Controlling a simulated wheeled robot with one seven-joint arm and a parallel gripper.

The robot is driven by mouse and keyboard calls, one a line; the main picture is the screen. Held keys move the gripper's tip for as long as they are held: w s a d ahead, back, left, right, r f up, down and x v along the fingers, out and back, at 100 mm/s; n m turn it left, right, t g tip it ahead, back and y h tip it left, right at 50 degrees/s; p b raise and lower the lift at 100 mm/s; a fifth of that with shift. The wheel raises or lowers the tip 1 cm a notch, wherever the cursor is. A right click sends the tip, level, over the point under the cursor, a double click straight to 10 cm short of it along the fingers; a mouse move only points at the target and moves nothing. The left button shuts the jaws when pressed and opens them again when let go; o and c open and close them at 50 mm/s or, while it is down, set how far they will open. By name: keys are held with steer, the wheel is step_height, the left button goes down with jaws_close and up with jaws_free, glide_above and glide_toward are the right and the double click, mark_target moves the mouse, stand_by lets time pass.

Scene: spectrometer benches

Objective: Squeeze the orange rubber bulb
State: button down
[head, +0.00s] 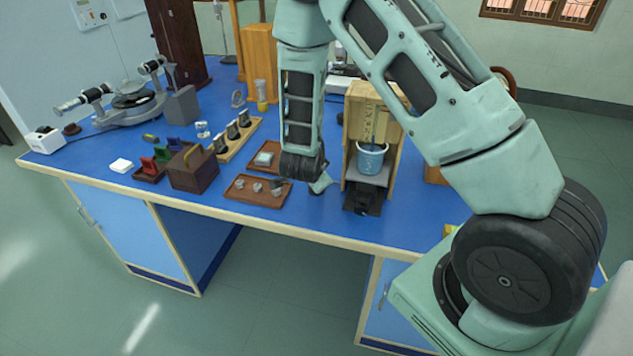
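I cannot make out an orange rubber bulb for certain. A small item with a yellow-orange lower part (262,98) stands at the back of the blue bench, in front of a wooden box. A small yellow thing (448,230) shows partly beside my arm at the right; its shape is unclear. My gripper (322,184) is at the low end of my arm, over the front of the bench, between a brown tray and a wooden stand. It is small and partly hidden by my wrist, so its fingers do not show clearly. I see nothing held in it.
The wooden stand (352,140) holds a blue cup (370,160). The brown tray (238,193) with small pieces, a dark wooden box (193,172) and a spectrometer (130,105) are on the bench (100,148). The bench's front left has some bare blue surface.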

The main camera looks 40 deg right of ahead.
steer(key=shift+f+b, duration=0.55)
steer(key=shift+f, duration=0.2)
stand_by(0.8)
steer(key=shift+r, duration=0.1)
steer(key=shift+r+p, duration=0.85)
steer(key=shift+r, duration=0.1)
step_height(320, 180, up, 5)
steer(key=p, duration=0.4)
steer(key=shift+r, duration=0.1)
stand_by(0.7)
